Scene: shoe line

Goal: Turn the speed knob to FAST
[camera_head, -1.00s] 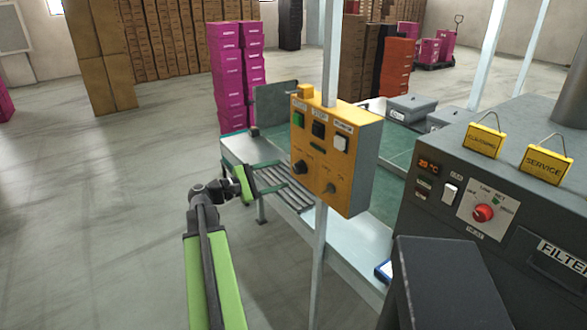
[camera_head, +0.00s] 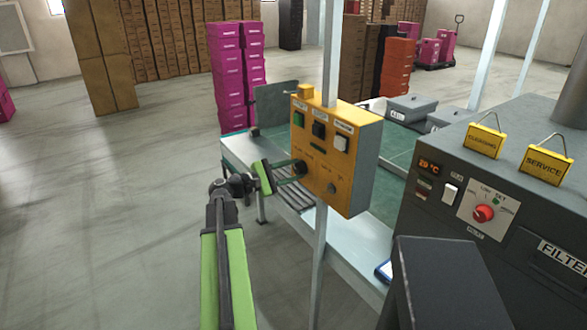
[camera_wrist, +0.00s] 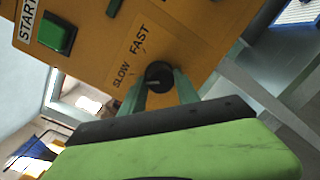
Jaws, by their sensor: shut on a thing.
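The black speed knob (camera_wrist: 159,74) sits on the orange control box (camera_head: 335,150), below the printed words SLOW and FAST in the wrist view. A pale mark shows on the knob's lower-left side, nearer the SLOW end than FAST. My gripper (camera_wrist: 160,82) has one teal finger on each side of the knob and is shut on it. In the head view the knob (camera_head: 299,167) is partly behind the fingers, and my gripper (camera_head: 294,172) reaches it from the left.
A green START button (camera_wrist: 57,34) is on the same box. The box is fixed to a grey post (camera_head: 320,250) beside a conveyor table (camera_head: 345,255). A dark machine with a red knob (camera_head: 484,213) stands at right. The floor at left is clear.

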